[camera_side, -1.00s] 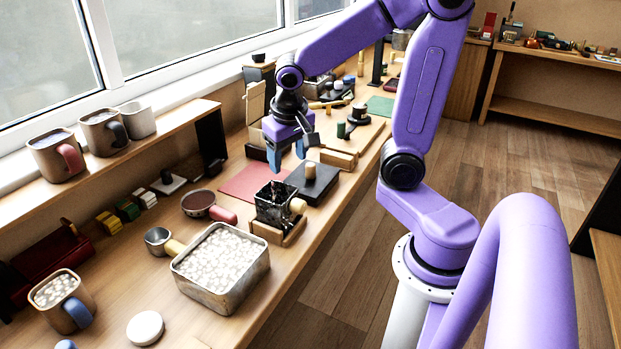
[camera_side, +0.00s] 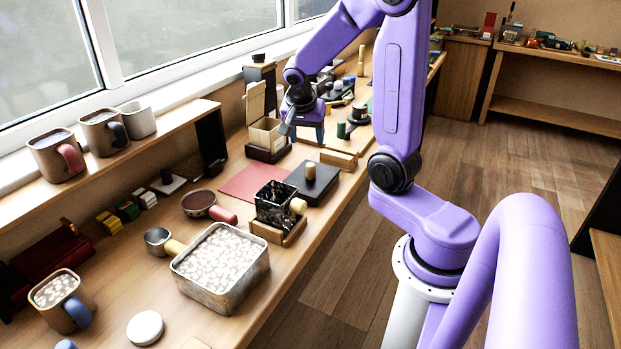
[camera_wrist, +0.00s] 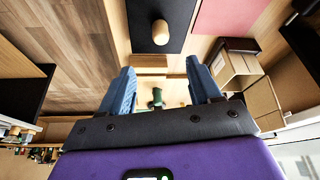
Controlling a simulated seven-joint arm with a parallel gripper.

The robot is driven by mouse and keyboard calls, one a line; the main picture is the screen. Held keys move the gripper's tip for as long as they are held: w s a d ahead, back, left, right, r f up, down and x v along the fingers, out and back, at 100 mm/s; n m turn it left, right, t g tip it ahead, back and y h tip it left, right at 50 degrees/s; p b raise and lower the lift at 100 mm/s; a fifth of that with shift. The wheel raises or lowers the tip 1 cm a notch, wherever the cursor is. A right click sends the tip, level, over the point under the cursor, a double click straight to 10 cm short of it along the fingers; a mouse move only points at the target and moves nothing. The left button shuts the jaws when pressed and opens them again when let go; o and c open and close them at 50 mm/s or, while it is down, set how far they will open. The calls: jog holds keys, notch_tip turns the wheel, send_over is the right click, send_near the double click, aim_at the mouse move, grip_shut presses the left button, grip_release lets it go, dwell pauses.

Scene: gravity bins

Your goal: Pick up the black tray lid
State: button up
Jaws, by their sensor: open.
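Whether a tray lies under the lid I cannot tell.
A red mat (camera_side: 252,181) lies left of the lid. A dark open box (camera_side: 274,204) on a wooden stand is just in front. Wooden blocks (camera_side: 338,159) and an open-lidded box (camera_side: 266,134) stand behind. A metal tray of pale pieces (camera_side: 228,292) is nearer the camera.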

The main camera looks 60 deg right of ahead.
aim_at(310, 164)
jog(key=shift+x, duration=6.95)
jog(key=shift+c, duration=0.3)
grip_shut()
jog(key=shift+w+r, duration=0.1)
jog(key=shift+r, duration=0.05)
jog(key=shift+r, duration=1)
jog(key=s+a+r, duration=0.7)
jog(key=s+r, duration=0.3)
jog(key=s, duration=0.2)
jog(key=shift+r, duration=0.35)
